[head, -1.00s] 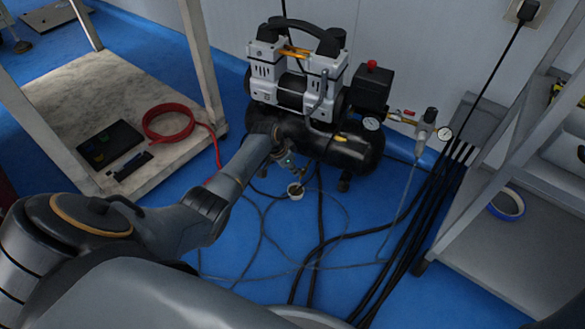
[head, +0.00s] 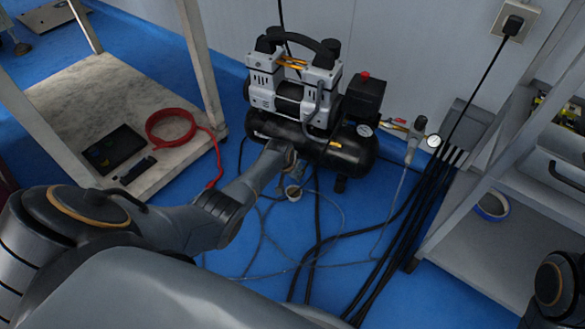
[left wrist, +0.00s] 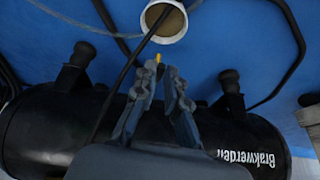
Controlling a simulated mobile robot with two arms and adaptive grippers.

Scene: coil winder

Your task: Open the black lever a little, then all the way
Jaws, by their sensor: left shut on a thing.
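The compressor's black tank (head: 330,150) lies on the blue floor; it also fills the lower part of the left wrist view (left wrist: 60,125). My left gripper (left wrist: 161,72) reaches past the tank's edge, with its fingertips close together on a small dark piece, apparently the black lever. A small yellow tip (left wrist: 158,57) shows just beyond the fingertips. The lever itself is mostly hidden by the fingers, so its angle cannot be told. In the head view my forearm hides most of the left gripper. My right gripper is out of view.
Black cables (head: 318,240) run across the floor. A table (head: 110,95) with a red hose stands left, a grey shelf (head: 480,245) right.

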